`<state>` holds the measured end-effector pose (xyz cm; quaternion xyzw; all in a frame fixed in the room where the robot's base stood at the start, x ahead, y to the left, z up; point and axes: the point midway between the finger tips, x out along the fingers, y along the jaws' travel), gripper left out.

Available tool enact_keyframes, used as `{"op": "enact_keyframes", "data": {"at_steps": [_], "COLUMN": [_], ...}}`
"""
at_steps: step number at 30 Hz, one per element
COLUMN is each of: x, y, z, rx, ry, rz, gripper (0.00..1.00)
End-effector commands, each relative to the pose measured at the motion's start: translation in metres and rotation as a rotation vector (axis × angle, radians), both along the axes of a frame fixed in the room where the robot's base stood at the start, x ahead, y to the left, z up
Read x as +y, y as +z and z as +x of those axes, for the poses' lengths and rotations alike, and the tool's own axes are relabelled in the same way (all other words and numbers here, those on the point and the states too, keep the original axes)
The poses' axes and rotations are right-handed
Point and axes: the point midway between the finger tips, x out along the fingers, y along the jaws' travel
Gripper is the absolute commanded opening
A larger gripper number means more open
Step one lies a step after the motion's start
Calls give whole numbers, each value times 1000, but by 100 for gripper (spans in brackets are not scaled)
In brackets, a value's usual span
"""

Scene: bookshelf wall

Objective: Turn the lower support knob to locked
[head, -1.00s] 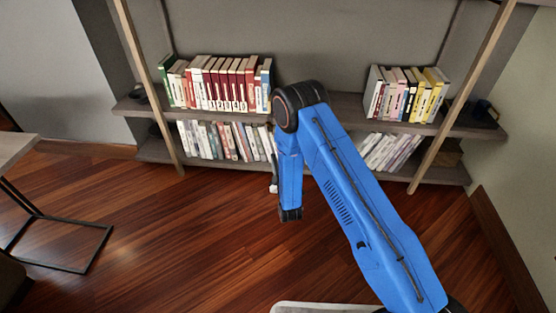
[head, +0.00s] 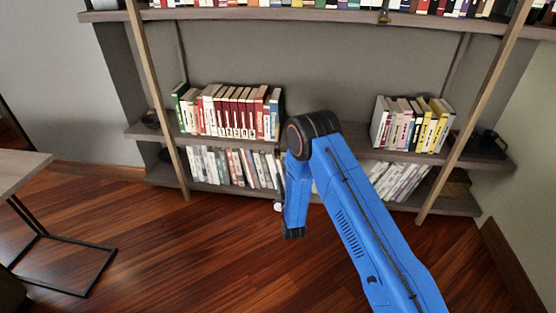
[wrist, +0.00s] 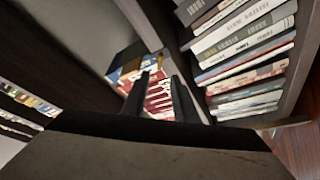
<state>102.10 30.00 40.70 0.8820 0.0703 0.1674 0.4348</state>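A small dark, brassy fitting (head: 385,17) sits at the front edge of the upper shelf in the head view. It may be a support knob, but it is too small to tell its setting. I cannot make out a lower support knob for certain in either view. My gripper (wrist: 159,80) shows in the wrist view with its two dark fingers apart and nothing held between them. Red and white books (wrist: 158,97) show beyond the fingers.
The bookshelf has a middle shelf (head: 345,150) with upright books (head: 235,112) at left and more books (head: 412,125) at right. Leaning books (head: 225,167) stand on the bottom shelf. Wooden posts (head: 160,100) frame it. A side table (head: 20,172) stands left. The wooden floor (head: 190,250) is open.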

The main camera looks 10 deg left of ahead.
Motion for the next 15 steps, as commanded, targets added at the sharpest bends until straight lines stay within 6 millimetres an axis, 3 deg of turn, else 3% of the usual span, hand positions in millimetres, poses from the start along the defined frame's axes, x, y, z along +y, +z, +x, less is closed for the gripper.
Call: {"op": "enact_keyframes", "data": {"at_steps": [15], "x": [24], "y": [22], "z": [84], "rx": [-2], "ry": [0], "rz": [2], "gripper": [27]}}
